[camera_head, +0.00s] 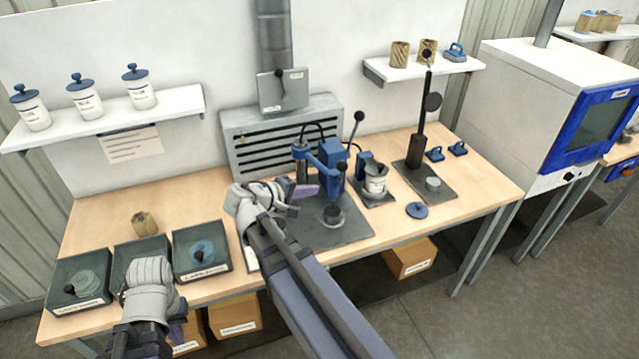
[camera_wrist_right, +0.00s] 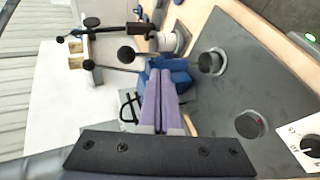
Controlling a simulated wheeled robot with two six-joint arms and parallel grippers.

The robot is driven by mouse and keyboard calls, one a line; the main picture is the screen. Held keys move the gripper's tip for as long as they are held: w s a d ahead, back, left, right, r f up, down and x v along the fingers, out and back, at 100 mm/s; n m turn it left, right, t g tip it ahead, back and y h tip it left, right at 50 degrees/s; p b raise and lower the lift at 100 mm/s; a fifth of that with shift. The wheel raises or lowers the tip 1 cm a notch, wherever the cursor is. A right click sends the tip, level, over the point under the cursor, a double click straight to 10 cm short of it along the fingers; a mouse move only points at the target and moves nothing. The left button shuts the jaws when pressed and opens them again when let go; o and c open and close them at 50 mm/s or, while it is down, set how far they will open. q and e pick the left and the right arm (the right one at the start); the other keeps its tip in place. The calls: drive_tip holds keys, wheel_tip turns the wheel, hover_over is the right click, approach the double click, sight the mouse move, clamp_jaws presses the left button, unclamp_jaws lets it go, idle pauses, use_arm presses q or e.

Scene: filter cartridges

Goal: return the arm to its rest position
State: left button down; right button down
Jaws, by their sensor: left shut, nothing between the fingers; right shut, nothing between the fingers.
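My right arm reaches in from the bottom of the head view over the bench (camera_head: 480,194). Its gripper (camera_head: 308,191) is beside the blue press (camera_head: 330,160), above the press's dark base plate. In the right wrist view the purple fingers (camera_wrist_right: 160,100) are shut together with nothing between them. The blue press body (camera_wrist_right: 172,75) shows just past their tips; whether they touch it I cannot tell. My left gripper (camera_head: 178,328) is low at the left, in front of the trays, shut and empty. My left arm partly hides its fingers.
Three dark trays (camera_head: 230,262) line the bench's front left, with a tan cartridge (camera_head: 144,223) behind them. A white cup (camera_head: 375,182) and a dark post stand (camera_head: 417,150) are right of the press. A blue lid (camera_head: 416,210) lies near the front edge.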

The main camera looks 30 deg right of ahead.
drive_tip(key=p+v, duration=0.1)
drive_tip(key=v, duration=0.2)
drive_tip(key=shift+s+a+r, duration=0.1)
drive_tip(key=shift+s+a, duration=0.1)
drive_tip(key=shift+a, duration=0.05)
drive_tip(key=s+a+f+y, duration=0.3)
drive_tip(key=a+f, duration=0.1)
drive_tip(key=a, duration=0.5)
drive_tip(key=s+a+f+n+g+y, duration=0.1)
drive_tip(key=s+a+f+y, duration=0.3)
drive_tip(key=a, duration=0.5)
drive_tip(key=s+a+f+n+g+y, duration=0.1)
drive_tip(key=s+a+f+y, duration=0.3)
drive_tip(key=a, duration=0.5)
drive_tip(key=shift+s+a+f, duration=0.15)
drive_tip(key=shift+s+a, duration=0.05)
drive_tip(key=shift+a, duration=0.2)
drive_tip(key=shift+d, duration=0.15)
